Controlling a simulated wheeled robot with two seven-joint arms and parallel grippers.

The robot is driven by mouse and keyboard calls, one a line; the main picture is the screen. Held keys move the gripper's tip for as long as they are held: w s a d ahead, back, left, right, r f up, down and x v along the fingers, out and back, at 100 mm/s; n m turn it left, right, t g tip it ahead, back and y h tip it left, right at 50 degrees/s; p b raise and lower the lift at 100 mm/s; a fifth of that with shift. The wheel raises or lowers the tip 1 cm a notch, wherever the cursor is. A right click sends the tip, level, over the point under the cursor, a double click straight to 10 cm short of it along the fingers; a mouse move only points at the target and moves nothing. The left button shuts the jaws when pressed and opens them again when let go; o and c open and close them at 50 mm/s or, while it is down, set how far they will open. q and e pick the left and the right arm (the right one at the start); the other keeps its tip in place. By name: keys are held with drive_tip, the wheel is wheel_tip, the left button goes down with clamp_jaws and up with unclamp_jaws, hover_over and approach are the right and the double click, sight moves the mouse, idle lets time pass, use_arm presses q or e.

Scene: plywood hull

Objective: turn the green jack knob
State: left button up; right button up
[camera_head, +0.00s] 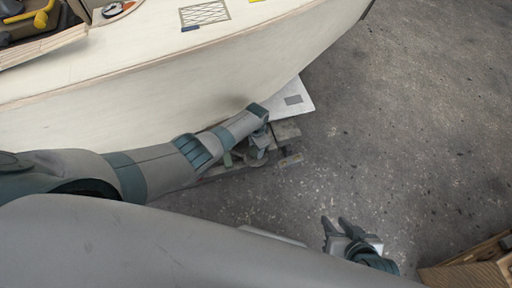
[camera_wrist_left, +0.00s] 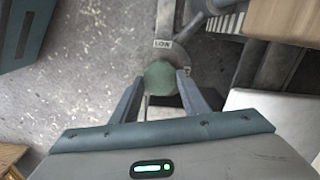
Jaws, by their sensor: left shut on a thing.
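The green jack knob (camera_wrist_left: 160,78) is round and sits between the two fingers of my left gripper (camera_wrist_left: 160,88) in the left wrist view. The fingers are shut on its sides. A grey metal jack post with a small lettered label stands just beyond the knob. In the head view my left gripper (camera_head: 258,152) reaches down beside the hull, and I cannot make out the knob there. My right gripper (camera_head: 336,222) is low in the head view, away from the jack, with its fingers apart and nothing between them.
The pale plywood hull (camera_head: 150,100) curves over the left and top of the head view, close to my left arm. A white sheet (camera_head: 296,98) with a grey patch lies by the hull. A wooden crate (camera_head: 475,268) stands at bottom right. Grey floor (camera_head: 420,130) is open on the right.

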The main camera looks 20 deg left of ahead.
idle(0.4)
use_arm(q)
drive_tip(key=o, duration=0.8)
drive_tip(key=shift+r, duration=0.2)
